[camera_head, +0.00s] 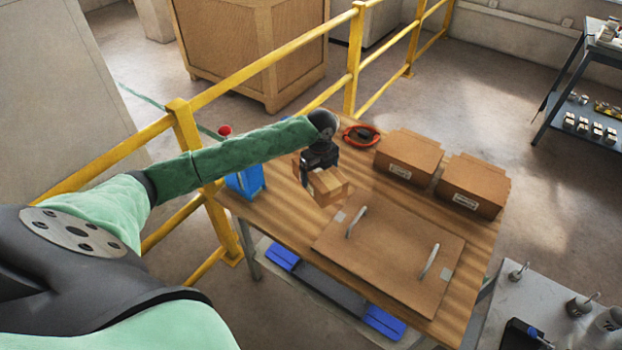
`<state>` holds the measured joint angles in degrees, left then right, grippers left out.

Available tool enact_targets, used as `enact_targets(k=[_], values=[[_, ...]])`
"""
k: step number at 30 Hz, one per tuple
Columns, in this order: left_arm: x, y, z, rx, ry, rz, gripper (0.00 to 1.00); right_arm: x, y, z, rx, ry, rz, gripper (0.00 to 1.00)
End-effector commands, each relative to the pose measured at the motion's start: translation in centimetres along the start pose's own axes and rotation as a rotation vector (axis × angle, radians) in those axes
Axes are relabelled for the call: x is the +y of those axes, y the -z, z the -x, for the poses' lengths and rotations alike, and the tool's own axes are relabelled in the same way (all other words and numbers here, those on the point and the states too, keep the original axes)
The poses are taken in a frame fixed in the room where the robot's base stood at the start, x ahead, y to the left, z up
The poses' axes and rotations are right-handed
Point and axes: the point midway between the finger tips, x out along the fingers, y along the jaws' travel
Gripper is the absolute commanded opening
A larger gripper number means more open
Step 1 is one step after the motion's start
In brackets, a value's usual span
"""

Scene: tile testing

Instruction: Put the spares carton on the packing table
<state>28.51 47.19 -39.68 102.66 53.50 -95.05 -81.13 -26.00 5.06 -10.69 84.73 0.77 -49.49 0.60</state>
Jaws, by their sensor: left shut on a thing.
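My left gripper (320,168) points down over the wooden packing table (283,216). It is shut on a small brown carton (329,188), whose top is partly hidden by the gripper. No label can be read on this carton. I cannot tell whether its underside touches the table or hangs just above it. My right gripper is not in view.
Two labelled cartons (409,158) (473,186) stand at the table's back right, near a red-orange ring (362,135). A handled brown board (390,250) covers the front. A blue container (245,181) stands left. A yellow railing (270,73) runs behind.

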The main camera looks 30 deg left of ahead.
Motion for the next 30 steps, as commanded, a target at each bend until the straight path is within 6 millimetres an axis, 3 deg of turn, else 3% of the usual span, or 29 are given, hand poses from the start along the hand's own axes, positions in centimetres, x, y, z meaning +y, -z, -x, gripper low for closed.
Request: enact_targets(k=[9,15,23,30], values=[[1.4,-5.6,-3.1,0.0,-0.001,0.004,0.52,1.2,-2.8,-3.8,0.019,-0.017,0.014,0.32],[2.0,-8.0,-4.8,0.0,0.0,0.002,0.52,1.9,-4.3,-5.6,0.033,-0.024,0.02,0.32],[2.2,-8.7,-5.9,0.002,0.001,0.0,0.52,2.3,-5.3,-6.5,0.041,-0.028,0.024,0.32],[2.2,-8.6,-8.4,0.001,0.0,0.001,0.52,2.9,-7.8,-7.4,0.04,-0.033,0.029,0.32]])
